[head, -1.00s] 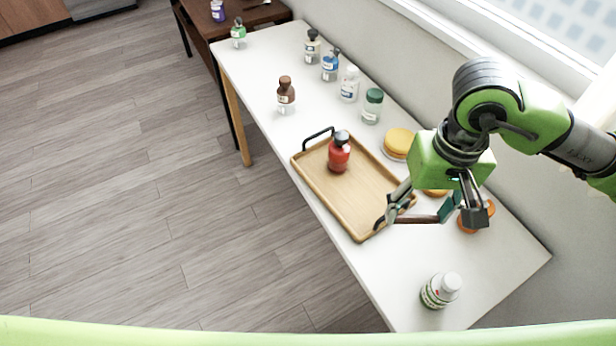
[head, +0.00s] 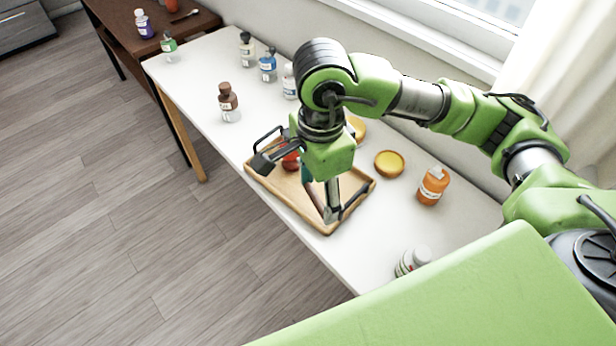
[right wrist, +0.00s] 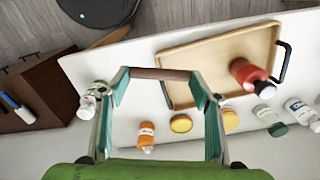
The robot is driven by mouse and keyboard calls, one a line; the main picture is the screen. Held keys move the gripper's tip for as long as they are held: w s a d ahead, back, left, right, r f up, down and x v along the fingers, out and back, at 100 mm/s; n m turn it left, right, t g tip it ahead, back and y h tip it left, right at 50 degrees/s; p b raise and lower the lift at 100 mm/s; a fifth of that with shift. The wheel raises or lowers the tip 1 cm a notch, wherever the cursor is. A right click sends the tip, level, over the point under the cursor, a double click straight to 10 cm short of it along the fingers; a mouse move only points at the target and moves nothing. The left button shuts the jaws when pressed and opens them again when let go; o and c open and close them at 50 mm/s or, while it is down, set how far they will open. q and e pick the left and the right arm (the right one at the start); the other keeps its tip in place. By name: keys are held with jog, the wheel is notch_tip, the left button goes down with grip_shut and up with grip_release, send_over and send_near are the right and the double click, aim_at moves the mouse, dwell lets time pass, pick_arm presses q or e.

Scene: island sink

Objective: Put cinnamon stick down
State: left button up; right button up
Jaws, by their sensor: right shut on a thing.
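The cinnamon stick (right wrist: 160,74) is a thin brown rod. In the right wrist view it lies across between the teal fingertip pads of my right gripper (right wrist: 160,80), which is shut on it. In the head view my right gripper (head: 319,193) points down over the wooden tray (head: 290,207), and only part of the stick (head: 315,196) shows between the fingers. The stick appears to be above the tray; its exact height is unclear. The tray also shows in the right wrist view (right wrist: 210,80). My left gripper is not in view.
A red bottle (right wrist: 248,73) stands in the tray, partly hidden by my gripper in the head view.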

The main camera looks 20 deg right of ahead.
jog(key=w+d+f+m, duration=0.2)
jog(key=w+f+m, duration=0.1)
jog(key=m, duration=0.1)
jog(key=w+d+f+m, duration=0.2)
jog(key=w+f+m, duration=0.1)
jog(key=m, duration=0.2)
jog(key=w+d+f+m, duration=0.3)
jog(key=f+m, duration=0.1)
jog(key=shift+d+f+m, duration=0.1)
jog(key=shift+m, duration=0.3)
jog(key=shift+w+d+f, duration=0.1)
jog(key=shift+w+f, duration=0.05)
jog(key=shift+f, duration=0.05)
jog(key=f, duration=0.1)
jog(key=f+p, duration=0.1)
jog(key=f, duration=0.1)
jog(key=shift+w+d+f+p, duration=0.3)
jog(key=shift+f, duration=0.25)
jog(key=shift+f, duration=0.1)
